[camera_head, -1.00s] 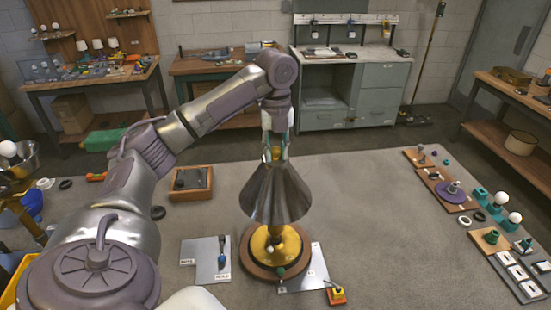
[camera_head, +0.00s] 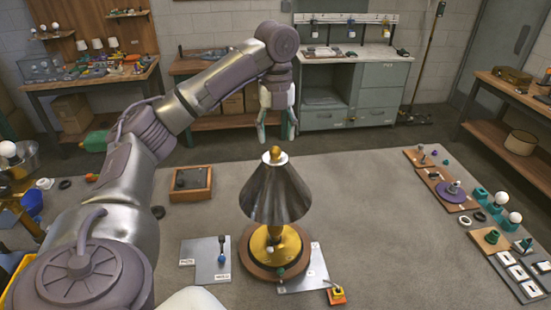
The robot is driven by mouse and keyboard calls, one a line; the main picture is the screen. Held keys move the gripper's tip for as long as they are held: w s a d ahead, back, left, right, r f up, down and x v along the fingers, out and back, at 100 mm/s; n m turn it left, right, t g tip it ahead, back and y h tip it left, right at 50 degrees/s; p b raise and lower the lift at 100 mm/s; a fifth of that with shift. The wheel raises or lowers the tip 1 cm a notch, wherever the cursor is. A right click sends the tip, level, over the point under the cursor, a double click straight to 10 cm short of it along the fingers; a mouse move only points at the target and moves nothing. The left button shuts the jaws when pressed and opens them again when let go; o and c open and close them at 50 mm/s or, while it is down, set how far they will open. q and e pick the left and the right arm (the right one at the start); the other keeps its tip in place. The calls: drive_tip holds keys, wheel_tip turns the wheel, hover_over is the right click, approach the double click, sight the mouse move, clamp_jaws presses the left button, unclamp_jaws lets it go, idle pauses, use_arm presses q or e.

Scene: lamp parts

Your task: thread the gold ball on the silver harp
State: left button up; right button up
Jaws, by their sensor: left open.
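The gold ball (camera_head: 275,153) sits at the top of the lamp, above a pale disc at the peak of the dark metallic cone shade (camera_head: 275,194). The silver harp is hidden, so I cannot see how the ball meets it. The shade stands upright over a gold base on a round wooden plinth (camera_head: 252,266). My left gripper (camera_head: 276,138) is open and empty above the ball, apart from it, with its fingers pointing down. My right gripper is not in view.
Grey plates (camera_head: 206,262) lie beside the lamp base. A wooden tray (camera_head: 191,184) is at the left, and boards with small parts (camera_head: 449,190) line the right side.

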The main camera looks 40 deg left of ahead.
sight(276, 148)
use_arm(q)
wheel_tip(276, 148, up, 6)
drive_tip(key=shift+r, duration=0.15)
idle(0.3)
